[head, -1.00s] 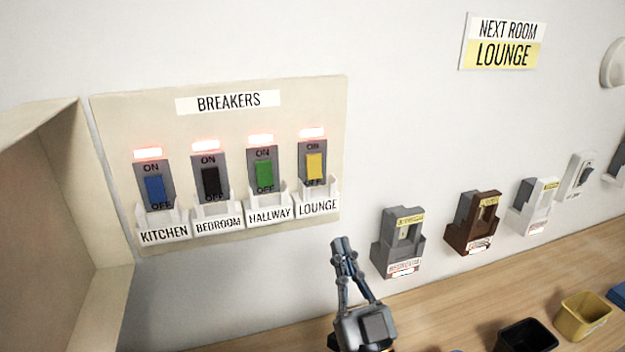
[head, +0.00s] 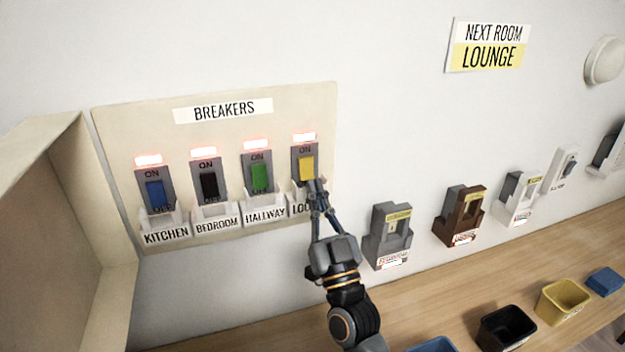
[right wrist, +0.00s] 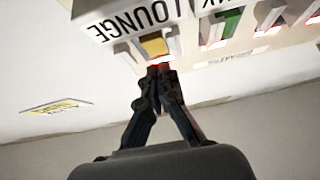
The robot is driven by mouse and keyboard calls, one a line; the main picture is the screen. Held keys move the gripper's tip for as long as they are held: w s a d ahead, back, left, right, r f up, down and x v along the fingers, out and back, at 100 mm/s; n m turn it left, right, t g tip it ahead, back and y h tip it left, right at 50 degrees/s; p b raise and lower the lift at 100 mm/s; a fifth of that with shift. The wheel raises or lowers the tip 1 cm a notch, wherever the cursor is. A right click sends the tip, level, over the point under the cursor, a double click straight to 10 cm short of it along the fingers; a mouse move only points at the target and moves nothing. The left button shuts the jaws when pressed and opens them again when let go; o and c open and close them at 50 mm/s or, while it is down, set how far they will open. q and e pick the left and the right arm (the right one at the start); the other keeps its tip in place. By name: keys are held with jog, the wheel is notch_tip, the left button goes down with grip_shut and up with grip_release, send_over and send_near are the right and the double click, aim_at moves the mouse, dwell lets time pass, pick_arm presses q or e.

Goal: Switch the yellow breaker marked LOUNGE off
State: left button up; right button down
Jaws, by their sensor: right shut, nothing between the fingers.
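The yellow LOUNGE breaker (head: 307,168) is the rightmost switch on the beige breaker panel (head: 120,125). A red light glows above it, and ON shows above the yellow rocker. My right gripper (head: 316,186) is shut and empty, its fingertips at the lower edge of the yellow rocker; I cannot tell whether they touch. It covers part of the LOUNGE label (head: 298,209). In the right wrist view the gripper (right wrist: 158,72) points at the yellow rocker (right wrist: 155,46), which appears upside down. My left gripper is not in view.
Blue KITCHEN (head: 155,195), black BEDROOM (head: 209,185) and green HALLWAY (head: 259,178) breakers sit to the left, all with red lights lit. Grey (head: 391,235) and brown (head: 463,215) wall holders are to the right. Bins stand on the wooden counter (head: 430,300) below.

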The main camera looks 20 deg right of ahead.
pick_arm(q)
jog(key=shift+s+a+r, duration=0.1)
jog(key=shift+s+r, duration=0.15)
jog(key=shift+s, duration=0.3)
pick_arm(e)
jog(key=shift+w+f, duration=0.25)
jog(key=shift+w, duration=0.95)
jog(key=f+b, duration=0.1)
jog(key=b, duration=0.2)
jog(key=shift+w+t, duration=0.35)
jog(key=shift+t, duration=0.05)
jog(key=shift+w+r+p, duration=0.1)
jog(key=shift+r+p, duration=0.2)
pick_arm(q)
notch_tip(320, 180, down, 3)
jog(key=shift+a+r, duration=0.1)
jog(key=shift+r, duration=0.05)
pick_arm(e)
send_near(307, 172)
jog(key=shift+v, duration=0.8)
jog(key=shift+w+f, duration=0.1)
jog(key=shift+f, duration=0.05)
